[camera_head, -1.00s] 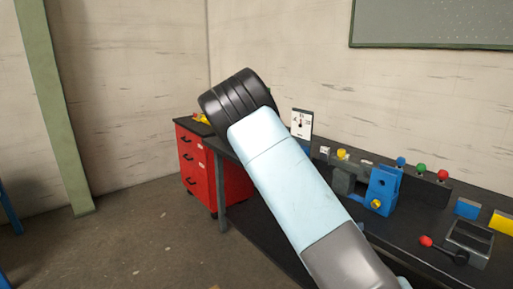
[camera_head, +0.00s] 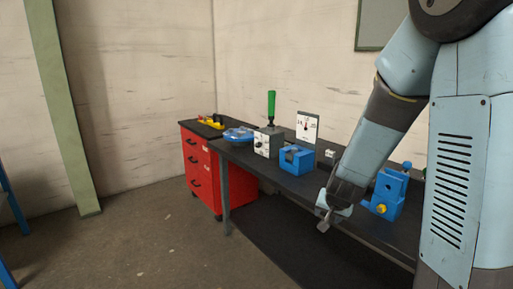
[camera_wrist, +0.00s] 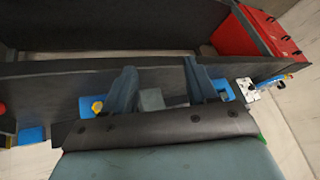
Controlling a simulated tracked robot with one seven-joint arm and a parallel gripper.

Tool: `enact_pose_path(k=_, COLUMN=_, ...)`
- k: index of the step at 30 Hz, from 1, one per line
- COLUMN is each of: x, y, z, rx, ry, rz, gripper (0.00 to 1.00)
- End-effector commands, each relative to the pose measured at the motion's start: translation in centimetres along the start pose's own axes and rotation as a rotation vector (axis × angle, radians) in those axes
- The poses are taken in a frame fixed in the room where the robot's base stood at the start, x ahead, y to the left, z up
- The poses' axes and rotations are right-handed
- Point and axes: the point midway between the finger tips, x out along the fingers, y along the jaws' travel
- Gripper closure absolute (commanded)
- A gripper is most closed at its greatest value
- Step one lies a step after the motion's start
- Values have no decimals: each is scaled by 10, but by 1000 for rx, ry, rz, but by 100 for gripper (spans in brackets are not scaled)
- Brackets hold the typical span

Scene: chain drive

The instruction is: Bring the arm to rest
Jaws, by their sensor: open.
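My arm rises at the right of the head view and bends down to the left. My gripper (camera_head: 325,222) hangs at its lower end, pointing down by the front edge of the dark workbench (camera_head: 270,178). In the wrist view my gripper (camera_wrist: 160,75) shows two grey fingers set well apart. It is open, and nothing is seen held between them. A small grey shape shows behind the gap between the fingers. The fingertips are small in the head view, and I cannot tell their exact distance from the bench edge.
A blue unit with a yellow knob (camera_head: 384,197) stands on the bench right of my gripper. A blue block (camera_head: 297,159) and a grey box with a green handle (camera_head: 271,108) stand further left. A red drawer cabinet (camera_head: 203,168) is at the far end.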

Motion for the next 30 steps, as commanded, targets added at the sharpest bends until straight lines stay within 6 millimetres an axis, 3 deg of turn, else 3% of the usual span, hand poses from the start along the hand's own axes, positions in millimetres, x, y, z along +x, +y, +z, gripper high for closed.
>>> enact_pose_path(k=7, x=-66, y=-12, z=-3, rx=-55, ry=-58, rz=-121, gripper=43)
enact_pose_path(k=14, x=-128, y=-11, z=2, rx=-137, ry=-91, rz=-182, gripper=43)
enact_pose_path(k=30, x=-266, y=31, z=43, rx=-355, ry=-107, rz=-110, gripper=43)
